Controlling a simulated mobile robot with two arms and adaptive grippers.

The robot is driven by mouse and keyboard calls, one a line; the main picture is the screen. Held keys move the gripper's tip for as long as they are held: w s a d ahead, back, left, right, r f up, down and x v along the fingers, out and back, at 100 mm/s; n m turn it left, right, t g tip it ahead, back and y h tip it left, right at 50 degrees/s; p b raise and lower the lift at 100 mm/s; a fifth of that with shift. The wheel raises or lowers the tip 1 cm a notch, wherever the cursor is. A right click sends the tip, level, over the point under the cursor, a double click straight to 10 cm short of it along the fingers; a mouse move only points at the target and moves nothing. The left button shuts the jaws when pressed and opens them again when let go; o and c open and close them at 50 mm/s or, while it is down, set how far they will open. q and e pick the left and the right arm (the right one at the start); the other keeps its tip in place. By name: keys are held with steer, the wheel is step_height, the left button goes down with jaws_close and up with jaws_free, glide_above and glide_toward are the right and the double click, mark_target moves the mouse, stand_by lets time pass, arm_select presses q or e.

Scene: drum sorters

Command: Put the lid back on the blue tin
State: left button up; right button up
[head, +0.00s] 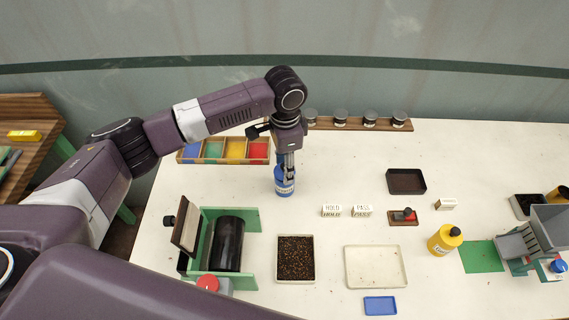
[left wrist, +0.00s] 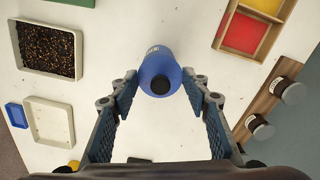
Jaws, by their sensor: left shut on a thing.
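A blue container (head: 284,184) with a pale label stands upright below my left gripper (head: 289,167) in the head view. The left wrist view shows the container (left wrist: 160,68) from above, with a rounded blue top and a dark round knob or cap. My left gripper (left wrist: 160,82) is shut on its upper part, one finger on each side. I cannot tell whether its base touches the table. I see no separate loose lid that I can be sure of. A small flat blue dish (head: 380,305) lies at the front of the table. My right gripper is out of view.
A compartment tray (head: 182,158) stands behind left, and a rack (head: 360,124) of jars behind right. A green drum machine (head: 244,216) is at front left. A bean tray (head: 296,281), a cream tray (head: 376,267) and a yellow bottle (head: 444,240) stand in front. Free table lies right of the container.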

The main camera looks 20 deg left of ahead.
arm_select(q)
steer(key=shift+p, duration=0.5)
stand_by(0.5)
steer(key=shift+f+p, duration=0.15)
steer(key=shift+p, duration=0.3)
stand_by(1.1)
steer(key=shift+p, duration=0.5)
stand_by(0.5)
steer(key=o, duration=1.5)
step_height(320, 180, up, 5)
steer(key=p, duration=0.5)
steer(key=shift+f, duration=0.15)
steer(key=shift+r, duration=1.1)
